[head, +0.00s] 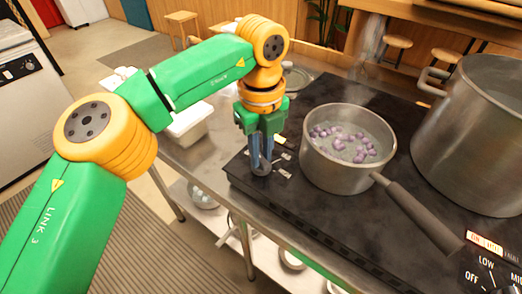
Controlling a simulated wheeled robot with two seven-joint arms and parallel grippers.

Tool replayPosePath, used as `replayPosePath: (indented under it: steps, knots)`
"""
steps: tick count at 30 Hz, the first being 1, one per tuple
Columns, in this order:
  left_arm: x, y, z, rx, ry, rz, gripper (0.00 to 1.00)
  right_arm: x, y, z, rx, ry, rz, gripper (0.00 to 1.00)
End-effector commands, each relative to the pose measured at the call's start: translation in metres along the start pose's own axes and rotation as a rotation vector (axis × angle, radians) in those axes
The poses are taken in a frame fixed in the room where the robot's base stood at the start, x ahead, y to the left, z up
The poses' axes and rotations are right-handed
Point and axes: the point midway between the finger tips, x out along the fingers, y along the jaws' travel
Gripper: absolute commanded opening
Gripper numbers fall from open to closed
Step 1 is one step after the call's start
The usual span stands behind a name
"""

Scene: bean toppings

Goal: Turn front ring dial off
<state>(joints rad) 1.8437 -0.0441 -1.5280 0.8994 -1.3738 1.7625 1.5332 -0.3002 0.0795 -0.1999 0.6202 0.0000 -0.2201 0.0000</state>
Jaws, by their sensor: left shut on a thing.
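My left gripper (261,160) points down over the left end of the black cooktop (318,95). Its fingers are shut on a small dark dial (261,170) at the cooktop's corner, mostly hidden between the fingertips. Small pale labels sit beside the dial, too small to read. A steel saucepan (335,182) with purple pieces in steaming liquid stands on the cooktop just right of the gripper. Which burner this dial serves cannot be told. My right gripper is not in view.
The saucepan's long dark handle (418,213) reaches toward the lower right. A large steel pot (478,135) stands at the right. A lit label (484,242) and LOW and OFF markings show at the bottom right. A white container (190,127) sits behind my left arm.

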Motion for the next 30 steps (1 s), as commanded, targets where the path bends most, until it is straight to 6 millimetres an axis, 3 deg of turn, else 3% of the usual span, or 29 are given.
replayPosePath:
  steps: [5, 6, 9, 18, 27, 30]
  knots:
    - [0.000, 0.000, 0.000, -0.001, 0.001, 0.001, 0.00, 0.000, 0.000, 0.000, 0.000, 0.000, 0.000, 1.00]
    - [0.000, 0.000, 0.000, -0.001, 0.001, 0.001, 0.25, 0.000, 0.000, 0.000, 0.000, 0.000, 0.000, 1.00]
    - [0.000, 0.000, 0.000, -0.001, 0.001, 0.001, 0.50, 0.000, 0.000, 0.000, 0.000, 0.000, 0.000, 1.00]
    - [-0.003, 0.000, 0.000, -0.001, 0.000, 0.000, 0.50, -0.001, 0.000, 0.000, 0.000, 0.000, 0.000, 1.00]
    - [-0.064, -0.001, 0.000, -0.002, -0.001, 0.000, 0.50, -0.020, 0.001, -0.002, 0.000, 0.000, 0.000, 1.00]
    - [-0.071, 0.000, 0.000, -0.001, 0.000, 0.000, 0.50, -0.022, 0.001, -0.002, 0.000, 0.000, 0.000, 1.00]
